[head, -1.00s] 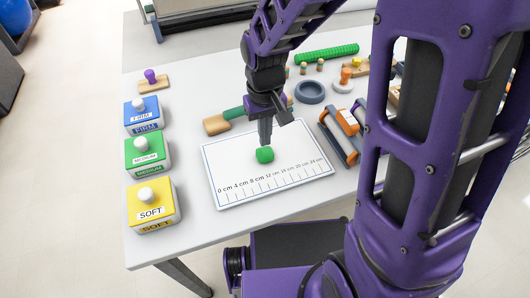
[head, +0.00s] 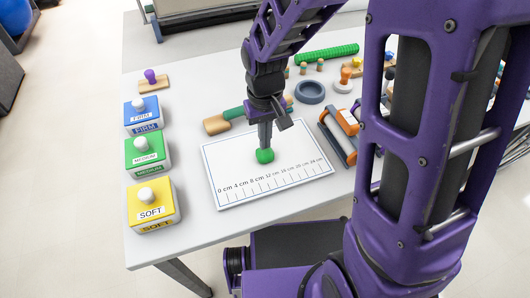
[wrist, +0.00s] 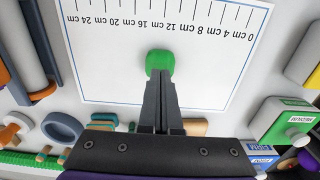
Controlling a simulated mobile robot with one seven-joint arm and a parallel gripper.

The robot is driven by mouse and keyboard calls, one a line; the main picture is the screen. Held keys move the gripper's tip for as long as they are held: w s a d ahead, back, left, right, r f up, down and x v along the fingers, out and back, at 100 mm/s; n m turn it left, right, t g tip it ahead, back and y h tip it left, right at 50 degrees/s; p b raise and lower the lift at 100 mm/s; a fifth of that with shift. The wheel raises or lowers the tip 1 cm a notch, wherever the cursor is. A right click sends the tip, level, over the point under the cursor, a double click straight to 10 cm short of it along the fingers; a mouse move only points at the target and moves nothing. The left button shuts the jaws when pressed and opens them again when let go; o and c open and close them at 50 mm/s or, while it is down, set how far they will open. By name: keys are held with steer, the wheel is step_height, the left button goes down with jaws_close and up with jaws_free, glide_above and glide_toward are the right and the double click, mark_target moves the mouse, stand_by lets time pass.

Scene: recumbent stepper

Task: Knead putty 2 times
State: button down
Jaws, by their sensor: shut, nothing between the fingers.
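The green putty (head: 265,156) is a small lump on the white measuring board (head: 300,178), a little above the centimetre scale. It also shows in the wrist view (wrist: 160,60) at the fingertips. My gripper (head: 265,146) points down with its fingers shut together, nothing between them. The fingertips touch or press into the top of the putty; the exact contact depth is hard to tell.
Yellow SOFT (head: 152,212), green MEDIUM (head: 146,158) and blue FIRM (head: 142,118) boxes with white knobs line the table's left side. A framed roller device (head: 338,138) stands right of the board. A grey ring (head: 310,92) and green ridged roll (head: 327,53) lie behind.

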steer(key=shift+f, duration=0.15)
steer(key=shift+f, duration=0.45)
steer(key=shift+s+f, duration=0.1)
steer(key=shift+f, duration=0.1)
stand_by(0.8)
steer(key=shift+r, duration=0.1)
steer(key=shift+r+p, duration=0.75)
steer(key=shift+r, duration=0.05)
steer(key=shift+f, duration=0.15)
steer(key=shift+f+b, duration=0.5)
steer(key=shift+f, duration=0.1)
